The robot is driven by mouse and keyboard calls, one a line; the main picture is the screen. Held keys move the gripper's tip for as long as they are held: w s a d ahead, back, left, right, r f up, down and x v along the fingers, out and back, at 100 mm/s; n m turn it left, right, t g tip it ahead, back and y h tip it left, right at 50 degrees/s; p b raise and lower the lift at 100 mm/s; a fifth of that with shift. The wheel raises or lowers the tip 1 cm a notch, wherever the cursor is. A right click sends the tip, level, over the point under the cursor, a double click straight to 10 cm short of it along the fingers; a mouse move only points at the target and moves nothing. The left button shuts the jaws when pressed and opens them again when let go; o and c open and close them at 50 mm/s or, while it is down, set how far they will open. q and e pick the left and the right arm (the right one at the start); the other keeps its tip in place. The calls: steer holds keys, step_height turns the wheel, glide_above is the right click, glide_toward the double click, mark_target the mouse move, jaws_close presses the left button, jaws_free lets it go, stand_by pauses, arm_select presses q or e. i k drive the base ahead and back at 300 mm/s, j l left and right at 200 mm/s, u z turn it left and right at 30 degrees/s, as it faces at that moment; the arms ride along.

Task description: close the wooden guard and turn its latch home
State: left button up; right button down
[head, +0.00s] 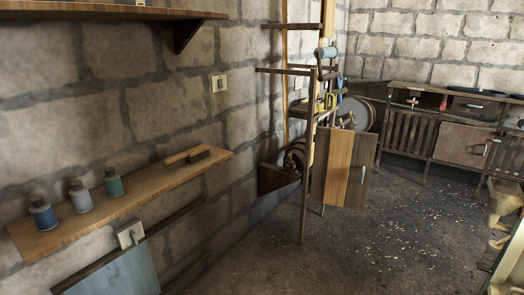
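The wooden guard (338,168) hangs near the middle of the head view, beside a tall dark wooden frame (305,180). Neither of my grippers is in view.
A wall shelf (110,212) at left holds several bottles (79,197) and a brush-like tool (198,156). A blue-grey panel (115,272) is below. Dark cabinets (463,145) line the far right wall. Beige objects (503,199) stand at right. The speckled floor (390,235) between is open.

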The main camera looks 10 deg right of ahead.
mark_target(343, 159)
steer(key=i+l+z, duration=0.1)
steer(key=i+z, duration=0.55)
steer(key=i+j+z, duration=0.1)
steer(key=i+z, duration=0.25)
steer(key=i+l+u, duration=0.1)
steer(key=i, duration=0.4)
steer(key=i+l+u, duration=0.15)
steer(key=i+l, duration=0.15)
steer(key=i, duration=0.2)
